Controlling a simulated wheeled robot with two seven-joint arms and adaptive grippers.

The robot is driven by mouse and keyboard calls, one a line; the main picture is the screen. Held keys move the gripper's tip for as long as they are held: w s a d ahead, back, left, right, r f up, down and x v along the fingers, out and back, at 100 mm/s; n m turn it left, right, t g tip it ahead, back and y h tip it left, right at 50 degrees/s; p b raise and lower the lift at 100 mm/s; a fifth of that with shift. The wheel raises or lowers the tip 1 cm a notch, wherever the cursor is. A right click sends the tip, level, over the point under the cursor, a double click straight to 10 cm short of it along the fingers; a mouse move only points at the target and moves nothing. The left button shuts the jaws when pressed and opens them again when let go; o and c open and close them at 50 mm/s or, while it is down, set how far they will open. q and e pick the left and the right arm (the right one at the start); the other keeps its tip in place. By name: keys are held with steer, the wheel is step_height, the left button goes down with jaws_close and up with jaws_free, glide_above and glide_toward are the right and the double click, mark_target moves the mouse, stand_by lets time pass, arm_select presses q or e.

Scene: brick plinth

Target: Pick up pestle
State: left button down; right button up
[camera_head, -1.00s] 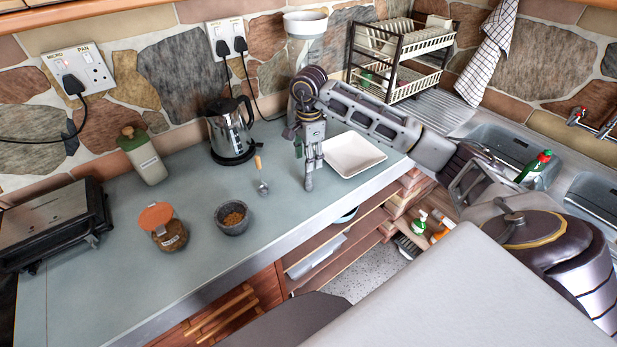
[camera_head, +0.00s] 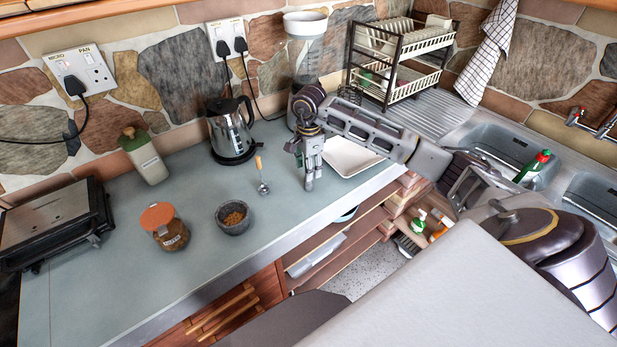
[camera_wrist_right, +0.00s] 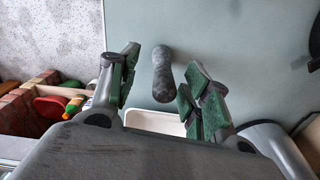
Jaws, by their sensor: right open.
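The pestle (camera_wrist_right: 163,75) is a dark grey, speckled stone rod with rounded ends. In the right wrist view it lies on the pale counter between the fingers of my right gripper (camera_wrist_right: 160,64). The fingers are apart, with green pads, and a gap shows on each side of the pestle. In the head view my right gripper (camera_head: 309,178) points down over the counter in front of the white tray. There I cannot make out the pestle, which seems hidden by the gripper. My left gripper is not in view.
A white tray (camera_head: 341,166) is right behind the gripper. To the left are a wooden-handled utensil (camera_head: 261,176), a stone mortar (camera_head: 233,228) with brown contents, a lidded jar (camera_head: 164,228) and a kettle (camera_head: 231,132). The counter's front edge (camera_head: 270,241) is close. A dish rack (camera_head: 402,58) stands behind.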

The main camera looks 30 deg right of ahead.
steer(key=shift+w+d+f+p, duration=0.15)
steer(key=shift+f+p, duration=0.15)
steer(key=shift+f, duration=0.75)
steer(key=shift+w+f+p, duration=0.1)
steer(key=shift+f+p, duration=0.15)
steer(key=shift+f, duration=0.75)
jaws_close()
